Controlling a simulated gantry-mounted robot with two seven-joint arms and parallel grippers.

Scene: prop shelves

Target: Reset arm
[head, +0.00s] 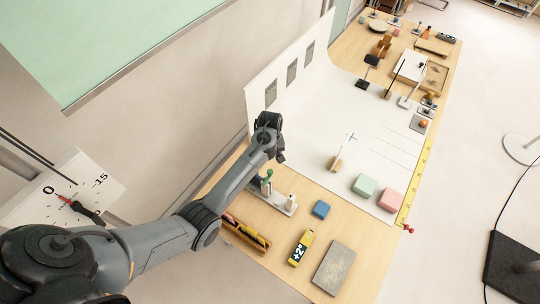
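One dark grey arm of mine reaches in from the lower left of the head view. Its black end with my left gripper (274,147) is over the left edge of the table (288,236), near the white backdrop sheet (312,130). The fingers are too small and dark to tell open from shut, and I see nothing held. My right gripper is not in view.
Below the wrist stands a white rack (277,199) with a green piece. Nearby lie a blue block (321,209), a yellow-black item (301,247) and a grey slab (334,268). Green (363,186) and pink blocks (391,199) sit on the sheet. Several props crowd the far end.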

